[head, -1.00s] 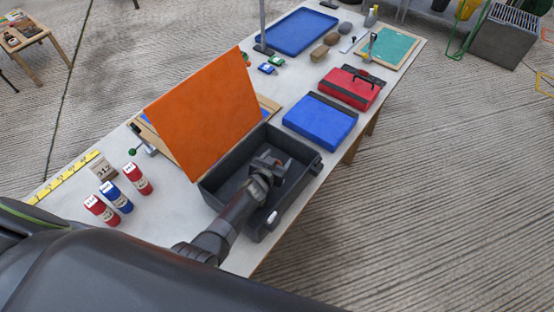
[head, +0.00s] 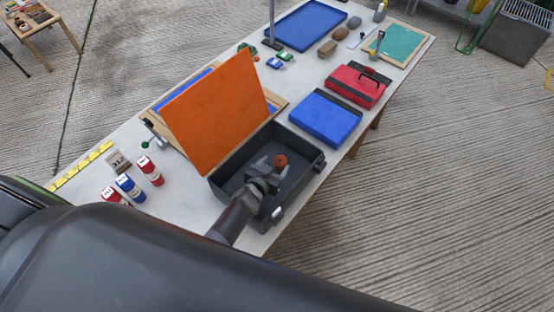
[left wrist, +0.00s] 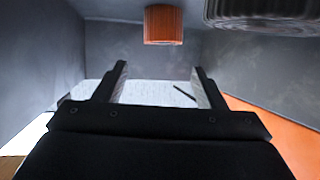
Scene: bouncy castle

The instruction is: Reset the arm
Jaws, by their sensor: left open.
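My left gripper (head: 262,184) is over the near part of the open dark grey box (head: 228,180) with the orange lid (head: 215,110). Its fingers (left wrist: 160,88) are spread with nothing between them in the left wrist view. A small orange-brown ribbed cylinder (head: 280,161) is in the box just beyond the gripper. It also shows beyond the fingertips in the left wrist view (left wrist: 163,25), apart from them. My right gripper is in neither view.
A dark ribbed round thing (left wrist: 262,12) shows at the top of the left wrist view. A blue case (head: 325,117) and a red case (head: 355,85) lie beyond the box. Several red and blue cans (head: 130,187) stand to the left. A blue tray (head: 305,25) lies at the back.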

